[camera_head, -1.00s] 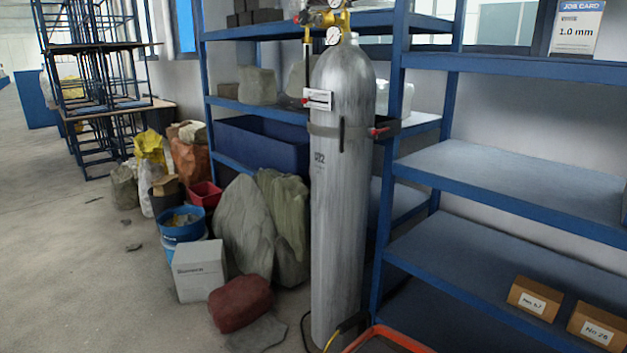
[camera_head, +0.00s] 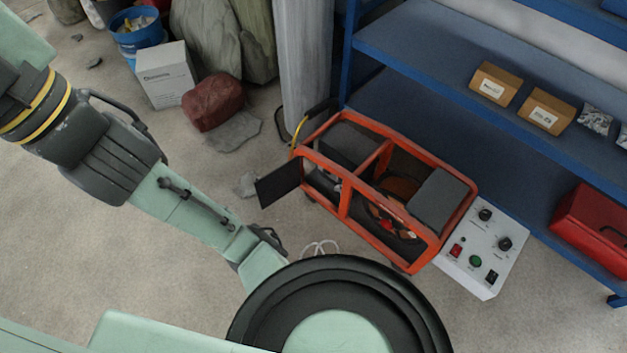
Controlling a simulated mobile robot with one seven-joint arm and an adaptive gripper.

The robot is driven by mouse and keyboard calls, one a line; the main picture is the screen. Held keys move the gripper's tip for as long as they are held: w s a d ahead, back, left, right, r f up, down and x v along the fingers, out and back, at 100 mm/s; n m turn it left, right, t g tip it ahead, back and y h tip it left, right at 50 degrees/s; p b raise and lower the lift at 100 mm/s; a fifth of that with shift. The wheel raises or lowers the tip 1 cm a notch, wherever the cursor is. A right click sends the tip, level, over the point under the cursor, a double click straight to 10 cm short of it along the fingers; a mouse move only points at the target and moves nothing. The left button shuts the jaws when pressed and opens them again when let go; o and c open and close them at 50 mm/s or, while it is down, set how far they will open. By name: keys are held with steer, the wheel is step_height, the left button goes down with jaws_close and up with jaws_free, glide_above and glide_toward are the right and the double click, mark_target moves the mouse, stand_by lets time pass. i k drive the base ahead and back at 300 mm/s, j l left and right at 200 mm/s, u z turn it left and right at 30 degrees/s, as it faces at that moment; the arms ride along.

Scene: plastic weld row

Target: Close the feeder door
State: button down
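The feeder (camera_head: 418,262) is a box with an orange frame, standing on the floor right of the middle. Its door (camera_head: 279,185) is a dark flat panel at the left end. It stands open, swung out to the left of the frame. Inside the feeder I see dark panels, a brown round part and a small red part. My arm crosses the left and bottom of the view, left of and in front of the feeder. I cannot make out my gripper in this view.
A white control box (camera_head: 482,247) with knobs and buttons adjoins the feeder's right end. A red case (camera_head: 597,228) is at the right.

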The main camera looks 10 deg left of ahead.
mark_target(270, 187)
steer(key=j+z, duration=0.25)
steer(key=z, duration=0.15)
steer(key=i+j+z, duration=0.1)
steer(key=j+z, duration=0.4)
steer(key=z, duration=0.25)
steer(key=k+j+z, duration=0.2)
steer(key=j, duration=0.15)
steer(key=j+z, duration=0.2)
steer(key=j, duration=0.2)
steer(key=k+j+z, duration=0.2)
steer(key=j, duration=0.15)
steer(key=k+j+z, duration=0.1)
steer(key=j, duration=0.25)
steer(key=k+j, duration=0.15)
steer(key=j, duration=0.2)
steer(key=k+j+z, duration=0.15)
steer(key=j, duration=0.25)
steer(key=k+j, duration=0.15)
steer(key=j, duration=0.2)
steer(key=k+j, duration=0.15)
steer(key=j, duration=0.15)
steer(key=k+j, duration=0.2)
steer(key=j, duration=0.15)
steer(key=k+j, duration=0.15)
steer(key=j, duration=0.2)
steer(key=k+j, duration=0.15)
steer(key=j, duration=0.2)
